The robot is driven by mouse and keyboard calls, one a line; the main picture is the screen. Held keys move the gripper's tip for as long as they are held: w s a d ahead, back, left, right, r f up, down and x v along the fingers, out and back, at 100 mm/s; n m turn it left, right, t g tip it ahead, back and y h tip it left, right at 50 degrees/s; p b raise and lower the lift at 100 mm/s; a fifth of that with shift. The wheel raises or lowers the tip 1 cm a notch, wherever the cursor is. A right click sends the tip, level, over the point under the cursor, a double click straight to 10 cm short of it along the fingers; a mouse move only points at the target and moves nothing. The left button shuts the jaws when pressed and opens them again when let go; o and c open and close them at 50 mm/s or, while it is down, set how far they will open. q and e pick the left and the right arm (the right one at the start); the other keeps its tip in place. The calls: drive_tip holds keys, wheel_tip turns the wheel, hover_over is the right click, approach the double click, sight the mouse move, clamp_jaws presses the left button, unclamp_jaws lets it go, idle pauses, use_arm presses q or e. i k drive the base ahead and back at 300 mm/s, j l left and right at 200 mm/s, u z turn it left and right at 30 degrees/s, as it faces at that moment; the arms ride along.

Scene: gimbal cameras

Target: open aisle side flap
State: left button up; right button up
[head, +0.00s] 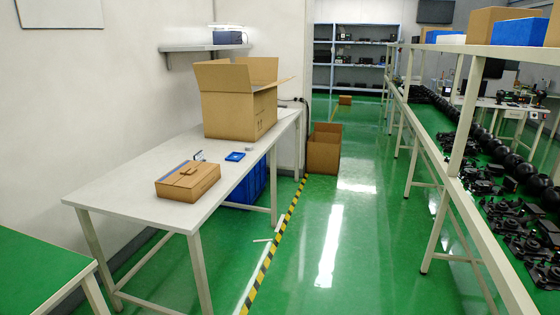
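A large cardboard box (238,112) stands upright at the far end of the white table (120,193), with flaps raised and spread at its top. The flap on its right, aisle side (272,85) sticks outward. The flap on its left (222,76) stands up, and a back flap (257,68) is raised. The inside of the box is hidden. Neither of my grippers shows in the head view.
A small closed carton (188,181), a blue item (235,156) and a tape-like item (199,156) lie on the table. A blue crate (247,185) is underneath. An open carton (323,152) stands on the floor. The green aisle (345,215) is clear up to the rack (455,150).

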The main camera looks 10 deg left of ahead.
sight(195, 176)
drive_tip(key=i+u, duration=0.3)
drive_tip(key=i, duration=0.3)
drive_tip(key=i+l+u, duration=0.25)
drive_tip(key=i, duration=0.3)
drive_tip(key=i+u, duration=0.3)
drive_tip(key=u, duration=0.2)
drive_tip(key=i+l+u, duration=0.1)
drive_tip(key=i+u, duration=0.2)
drive_tip(key=u, duration=0.15)
drive_tip(key=i+l+u, duration=0.25)
drive_tip(key=u, duration=0.25)
drive_tip(key=i+l+u, duration=0.2)
drive_tip(key=u, duration=0.25)
drive_tip(key=i+l+u, duration=0.3)
drive_tip(key=l+u, duration=0.25)
drive_tip(key=l, duration=0.05)
